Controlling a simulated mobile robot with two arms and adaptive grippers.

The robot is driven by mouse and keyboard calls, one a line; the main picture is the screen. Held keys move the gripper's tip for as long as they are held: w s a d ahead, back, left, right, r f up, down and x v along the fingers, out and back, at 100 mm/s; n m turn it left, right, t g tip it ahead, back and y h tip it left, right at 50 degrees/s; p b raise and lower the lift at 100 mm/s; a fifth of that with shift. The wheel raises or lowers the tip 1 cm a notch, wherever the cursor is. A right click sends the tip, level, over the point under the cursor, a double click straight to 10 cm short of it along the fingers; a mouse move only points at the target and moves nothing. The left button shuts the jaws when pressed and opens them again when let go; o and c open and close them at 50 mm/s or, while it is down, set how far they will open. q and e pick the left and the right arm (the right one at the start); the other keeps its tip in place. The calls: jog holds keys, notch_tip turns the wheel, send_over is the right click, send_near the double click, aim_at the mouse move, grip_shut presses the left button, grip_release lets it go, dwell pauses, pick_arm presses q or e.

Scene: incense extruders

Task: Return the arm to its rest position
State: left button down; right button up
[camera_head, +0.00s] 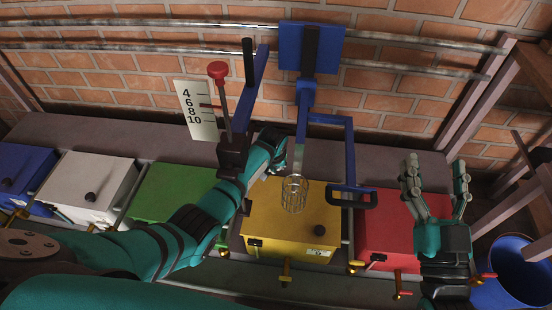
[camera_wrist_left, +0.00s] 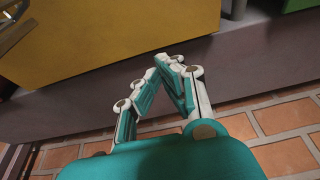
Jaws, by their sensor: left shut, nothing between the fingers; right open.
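My left arm reaches in from the left in the head view, and its gripper (camera_head: 278,150) is above the back edge of the yellow box (camera_head: 278,222). In the left wrist view the left gripper (camera_wrist_left: 170,62) is shut, with its fingertips together and nothing between them. Part of it is hidden by its own wrist in the head view. My right gripper (camera_head: 436,178) is open and empty, fingers spread, over the red box (camera_head: 385,225).
A wire basket (camera_head: 294,194) hangs from a blue frame (camera_head: 350,150) close to the left gripper. A red-knobbed lever (camera_head: 217,70) stands by a number scale (camera_head: 198,112). Green (camera_head: 160,200), white (camera_head: 88,185) and blue boxes (camera_head: 22,172) line the bench. A blue bucket (camera_head: 515,275) is at right.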

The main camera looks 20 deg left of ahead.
pick_arm(q)
jog(key=v, duration=0.4)
jog(key=shift+w, duration=0.1)
jog(key=shift+r, duration=0.15)
jog(key=shift+w, duration=0.1)
